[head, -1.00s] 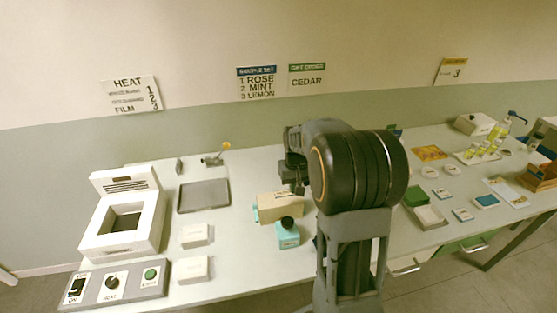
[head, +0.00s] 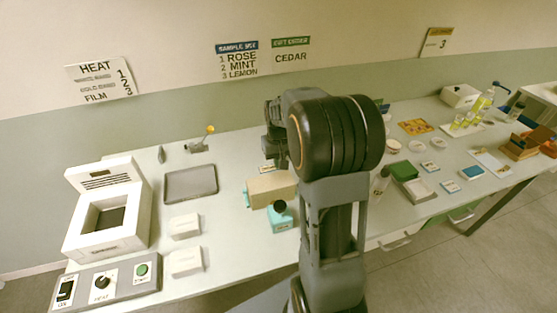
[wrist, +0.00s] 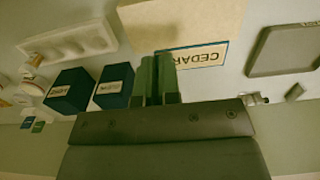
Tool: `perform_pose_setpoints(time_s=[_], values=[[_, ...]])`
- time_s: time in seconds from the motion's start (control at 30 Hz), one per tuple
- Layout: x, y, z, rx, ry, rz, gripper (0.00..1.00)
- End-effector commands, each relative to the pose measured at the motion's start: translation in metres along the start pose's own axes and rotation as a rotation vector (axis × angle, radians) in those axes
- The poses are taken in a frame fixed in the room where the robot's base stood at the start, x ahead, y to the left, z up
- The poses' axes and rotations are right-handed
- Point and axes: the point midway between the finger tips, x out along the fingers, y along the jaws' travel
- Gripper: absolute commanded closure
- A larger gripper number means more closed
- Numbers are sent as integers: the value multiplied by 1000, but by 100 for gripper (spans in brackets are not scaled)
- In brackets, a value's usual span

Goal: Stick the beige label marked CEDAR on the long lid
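The long beige lid (head: 268,187) lies on the table with a teal bottle (head: 283,220) in front of it. In the wrist view a broad beige surface, apparently this lid (wrist: 195,18), fills the upper middle. The beige label marked CEDAR (wrist: 205,56) shows there upside down, with a dark blue edge. My gripper (wrist: 158,72) has its fingers close together over the label's left end and appears to hold it. In the head view my gripper (head: 276,150) is above and just behind the lid. My arm hides part of the table.
A grey tray (head: 190,184) lies left of the lid, with a white heater box (head: 105,222) beyond it. Two white blocks (head: 186,243) stand nearby. In the wrist view dark blue boxes (wrist: 70,92) stand left of the fingers. A green box (head: 404,171) is right of my arm.

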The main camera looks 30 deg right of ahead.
Motion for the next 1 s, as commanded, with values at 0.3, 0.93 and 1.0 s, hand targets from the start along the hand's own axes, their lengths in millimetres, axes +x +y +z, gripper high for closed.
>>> perform_pose_setpoints(time_s=[0.3, 0.93, 1.0], values=[[26, -1, 0, -1, 0, 0, 100], [61, -1, 0, -1, 1, 0, 100], [60, -1, 0, -1, 1, 0, 100]])
